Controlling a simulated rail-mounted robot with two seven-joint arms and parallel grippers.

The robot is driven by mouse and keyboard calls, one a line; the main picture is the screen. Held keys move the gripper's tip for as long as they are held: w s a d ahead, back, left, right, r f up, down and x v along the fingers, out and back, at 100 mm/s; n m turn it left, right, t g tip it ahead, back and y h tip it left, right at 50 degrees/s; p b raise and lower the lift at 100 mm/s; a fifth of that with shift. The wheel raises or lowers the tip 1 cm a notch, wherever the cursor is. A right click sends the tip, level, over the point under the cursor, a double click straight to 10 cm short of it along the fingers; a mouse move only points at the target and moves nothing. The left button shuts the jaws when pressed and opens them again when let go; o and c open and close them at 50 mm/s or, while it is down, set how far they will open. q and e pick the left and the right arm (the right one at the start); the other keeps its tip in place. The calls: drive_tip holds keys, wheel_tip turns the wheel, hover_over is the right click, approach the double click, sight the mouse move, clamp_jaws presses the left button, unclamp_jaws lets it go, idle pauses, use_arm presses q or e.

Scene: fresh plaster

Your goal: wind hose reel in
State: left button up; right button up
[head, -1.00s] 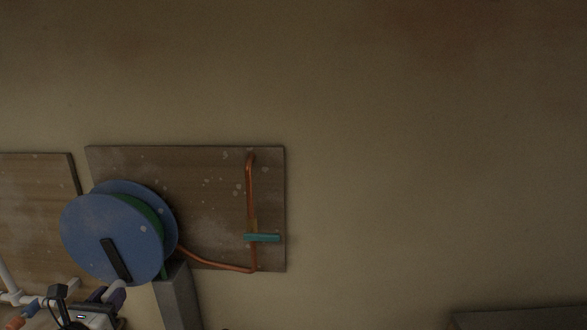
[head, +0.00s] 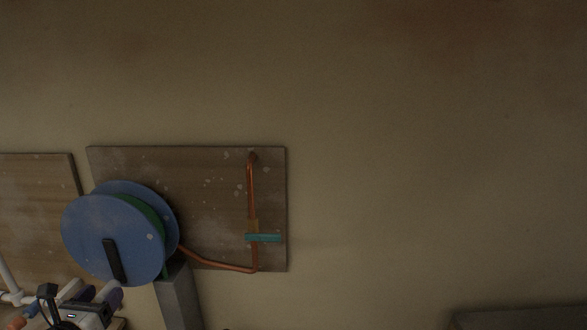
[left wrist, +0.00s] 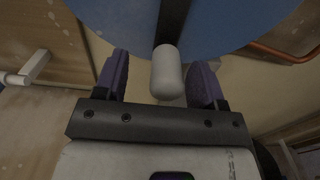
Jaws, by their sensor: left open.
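The hose reel (head: 108,225) is a blue disc drum with green hose between its discs, at the lower left of the head view. A black crank bar (head: 114,258) lies on its front disc, tilted slightly from vertical. The left wrist view shows the crank's rounded white handle (left wrist: 166,75) sticking out towards me. My left gripper (head: 113,291) is at the bottom of the reel. Its purple fingers (left wrist: 160,68) are open, one on each side of the handle, with visible gaps. In the head view the gripper mostly hides the handle.
A board (head: 210,190) behind the reel carries a copper pipe (head: 251,185) with a teal lever (head: 263,238). A grey post (head: 177,295) stands below the reel. A second board (head: 40,205) and white pipe (head: 12,298) are at left. The wall at right is bare.

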use_arm(q)
drive_tip(key=s+b, duration=0.2)
drive_tip(key=s, duration=0.7)
drive_tip(key=shift+b, duration=0.3)
idle(0.4)
